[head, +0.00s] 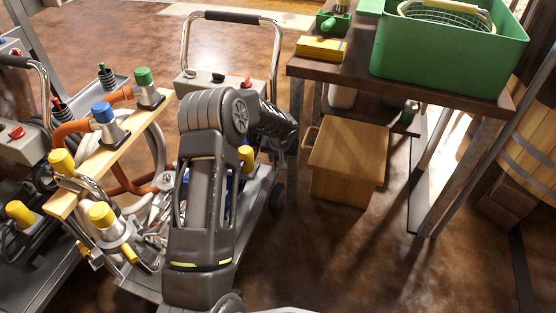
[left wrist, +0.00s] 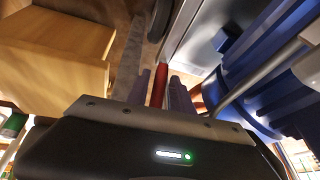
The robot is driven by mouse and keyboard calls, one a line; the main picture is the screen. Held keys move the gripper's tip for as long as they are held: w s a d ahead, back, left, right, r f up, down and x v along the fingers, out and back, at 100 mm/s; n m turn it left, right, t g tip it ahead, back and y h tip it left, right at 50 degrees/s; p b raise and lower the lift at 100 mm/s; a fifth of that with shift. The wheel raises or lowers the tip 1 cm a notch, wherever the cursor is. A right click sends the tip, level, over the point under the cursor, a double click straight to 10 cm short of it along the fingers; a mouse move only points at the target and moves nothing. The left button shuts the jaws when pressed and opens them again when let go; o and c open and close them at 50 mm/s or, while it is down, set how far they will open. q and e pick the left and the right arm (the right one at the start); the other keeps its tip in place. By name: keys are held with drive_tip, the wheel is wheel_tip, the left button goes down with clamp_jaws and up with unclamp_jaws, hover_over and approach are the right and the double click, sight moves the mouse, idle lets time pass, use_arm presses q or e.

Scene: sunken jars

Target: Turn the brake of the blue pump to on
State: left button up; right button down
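The blue pump (left wrist: 265,65) fills the right side of the left wrist view. In the head view my left arm hides most of it. Its trolley handle (head: 232,17) and grey panel (head: 212,85) rise behind the arm. In the left wrist view my left gripper (left wrist: 161,88) has its two fingers close together, one on each side of a red lever (left wrist: 159,82) low beside the pump's cart. The fingers appear to touch the lever. The lever's direction as brake setting is not readable. My left fingertips are hidden in the head view. My right gripper is not in view.
A wooden box (head: 347,160) stands just right of my left arm, under a dark table with a green crate (head: 445,65). On the left, a wooden rack (head: 112,150) holds blue, green and yellow-capped fittings with hoses. Open floor (head: 350,255) lies at the front right.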

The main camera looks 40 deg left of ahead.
use_arm(q)
clamp_jaws()
idle(1.4)
